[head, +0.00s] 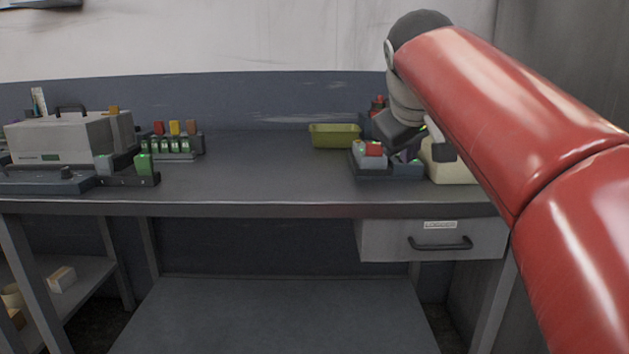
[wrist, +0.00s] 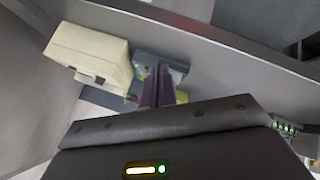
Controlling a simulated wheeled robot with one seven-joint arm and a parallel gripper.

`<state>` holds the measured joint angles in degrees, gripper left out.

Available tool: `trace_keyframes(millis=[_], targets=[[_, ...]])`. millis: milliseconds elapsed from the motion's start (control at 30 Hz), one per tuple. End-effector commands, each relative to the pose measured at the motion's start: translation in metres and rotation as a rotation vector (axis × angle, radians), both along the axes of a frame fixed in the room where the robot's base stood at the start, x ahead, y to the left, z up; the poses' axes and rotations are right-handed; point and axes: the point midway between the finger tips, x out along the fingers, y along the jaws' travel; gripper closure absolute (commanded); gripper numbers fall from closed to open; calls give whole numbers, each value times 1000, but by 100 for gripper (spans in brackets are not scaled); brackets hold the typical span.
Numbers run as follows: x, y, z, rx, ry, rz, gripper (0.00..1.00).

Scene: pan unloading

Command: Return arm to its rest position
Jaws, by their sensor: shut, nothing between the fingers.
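My red arm (head: 495,110) reaches from the right edge over the right end of the workbench in the head view. My gripper (wrist: 158,82) shows in the wrist view with its dark fingers together and nothing between them. It points down over the right part of the bench, above a dark tray (head: 375,176) with small coloured blocks. In the head view the gripper is partly hidden by the wrist and sits beside a cream box (head: 442,168), which also shows in the wrist view (wrist: 88,54). I cannot tell the exact height of the fingers above the tray.
A yellow-green bin (head: 334,136) stands at the back of the bench (head: 260,180). A grey machine (head: 68,138) and a rack of coloured pieces (head: 175,146) stand at the left. A closed drawer (head: 432,240) hangs under the right side. The bench's middle is clear.

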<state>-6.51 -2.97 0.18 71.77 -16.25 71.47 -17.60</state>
Motion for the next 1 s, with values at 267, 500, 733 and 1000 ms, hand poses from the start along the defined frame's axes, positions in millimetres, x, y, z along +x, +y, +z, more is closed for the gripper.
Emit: trace_keyframes(millis=[267, 500, 733, 1000], targets=[[-52, -4, -51, 94, 43, -42, 100], [-139, -5, -149, 248, 106, -136, 100], [-213, -2, -248, 382, 158, -243, 100], [-243, 1, -291, 436, 181, -295, 100]])
